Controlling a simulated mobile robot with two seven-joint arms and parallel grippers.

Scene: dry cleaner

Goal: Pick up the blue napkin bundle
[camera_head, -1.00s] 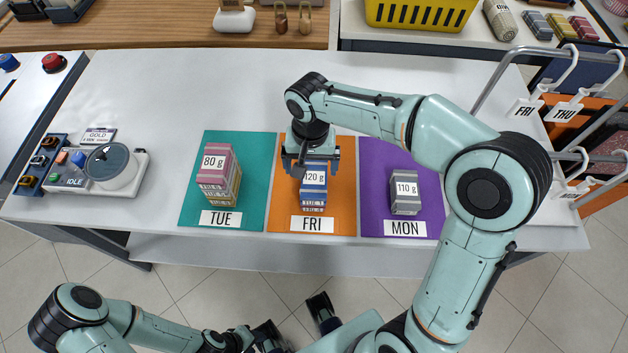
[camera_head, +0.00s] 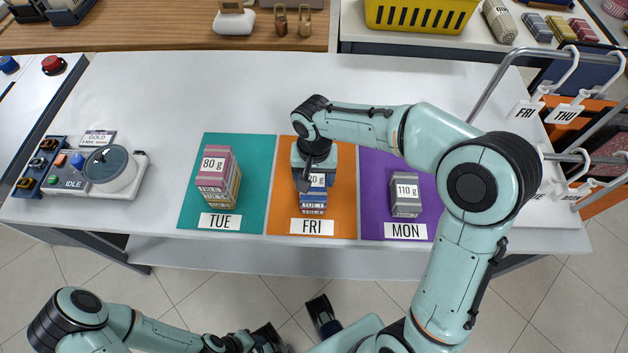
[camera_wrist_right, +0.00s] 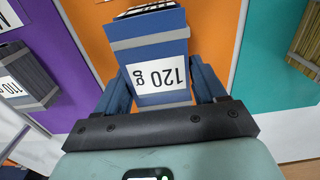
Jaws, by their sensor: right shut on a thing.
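A pink 80 g bundle (camera_head: 214,170) tops a stack on the teal TUE mat (camera_head: 190,195). A grey 110 g bundle (camera_head: 405,195) stands on the purple MON mat (camera_head: 430,190). A scale (camera_head: 110,172) is at left, a hanging rail (camera_head: 490,85) at right. The table behind the mats is clear.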

